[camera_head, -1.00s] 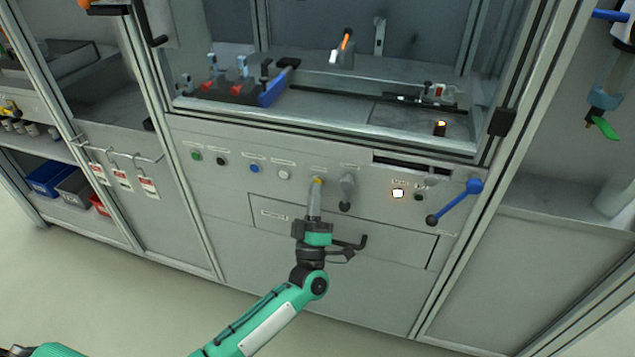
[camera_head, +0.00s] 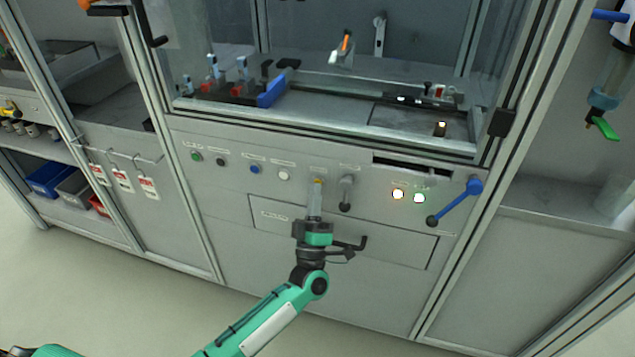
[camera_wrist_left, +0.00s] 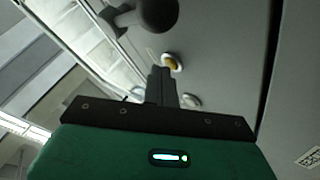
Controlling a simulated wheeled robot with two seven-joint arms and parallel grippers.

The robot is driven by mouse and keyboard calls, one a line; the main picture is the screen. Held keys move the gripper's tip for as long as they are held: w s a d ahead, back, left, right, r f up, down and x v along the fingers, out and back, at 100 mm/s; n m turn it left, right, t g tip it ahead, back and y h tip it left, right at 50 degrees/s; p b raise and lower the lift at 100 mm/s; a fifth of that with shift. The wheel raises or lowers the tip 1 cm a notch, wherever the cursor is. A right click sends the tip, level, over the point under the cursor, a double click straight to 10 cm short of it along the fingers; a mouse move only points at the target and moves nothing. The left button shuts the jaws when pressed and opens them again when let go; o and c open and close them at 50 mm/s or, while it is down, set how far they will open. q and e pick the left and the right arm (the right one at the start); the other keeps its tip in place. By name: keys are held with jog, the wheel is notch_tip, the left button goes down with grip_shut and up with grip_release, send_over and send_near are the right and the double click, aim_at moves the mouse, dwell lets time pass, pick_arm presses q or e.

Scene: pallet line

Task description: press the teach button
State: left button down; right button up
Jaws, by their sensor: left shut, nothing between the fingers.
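A yellow button (camera_head: 318,181) sits on the grey control panel (camera_head: 225,185), in a row with green, black, blue and white buttons. The button labels are too small to read, so I cannot tell which one is marked teach. My left gripper (camera_head: 315,188) is shut and empty, its fingertips just below the yellow button. In the left wrist view the yellow button (camera_wrist_left: 172,62) has a pale ring and shows just beyond the shut fingers (camera_wrist_left: 161,82). I cannot tell whether they touch it. My right gripper is not in view.
A grey knob lever (camera_head: 346,192) stands close right of the yellow button. A drawer (camera_head: 395,243) with a black handle lies below.

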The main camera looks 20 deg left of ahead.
pick_arm(q)
jog(key=shift+s, duration=0.6)
jog(key=s+p, duration=0.2)
jog(key=s, duration=0.3)
jog(key=shift+a, duration=0.1)
dwell(0.6)
